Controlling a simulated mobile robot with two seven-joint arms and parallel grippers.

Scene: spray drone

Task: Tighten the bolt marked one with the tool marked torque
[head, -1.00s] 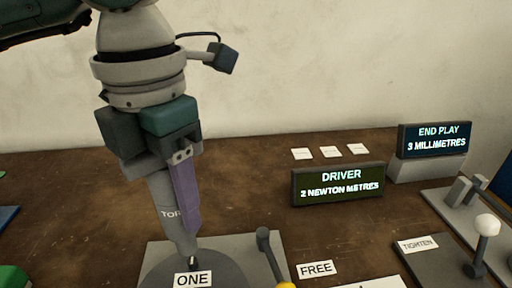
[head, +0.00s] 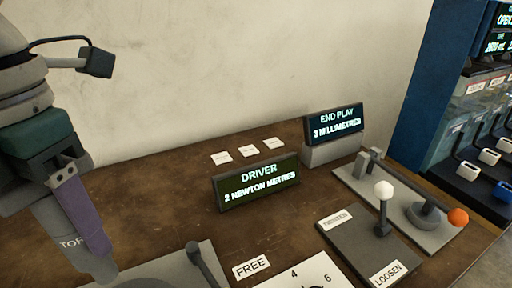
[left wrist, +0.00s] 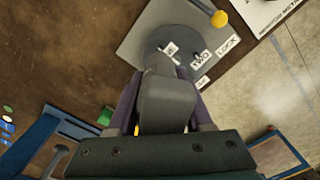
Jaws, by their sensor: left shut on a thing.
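My left gripper (head: 88,225) is at the left of the head view, shut on a grey tool (head: 62,232) whose visible letters read TOR. The tool points down and its tip is below the frame. In the left wrist view the tool (left wrist: 165,100) sits between the purple fingers, over a round grey disc on a plate (left wrist: 137,42). A small white label (left wrist: 171,48) there is hard to read; another reads TWO (left wrist: 201,59). The bolt marked one cannot be made out, and I cannot tell whether the tip touches it. My right gripper is not in view.
The driver display (head: 257,187) reads 2 newton metres. The end play display (head: 335,123) reads 3 millimetres. A white-knobbed lever (head: 383,190) stands between tighten and loosen labels. An orange-knobbed lever (head: 458,217) is at right. A FREE label (head: 251,266) and numbered dial (head: 312,274) are in front.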

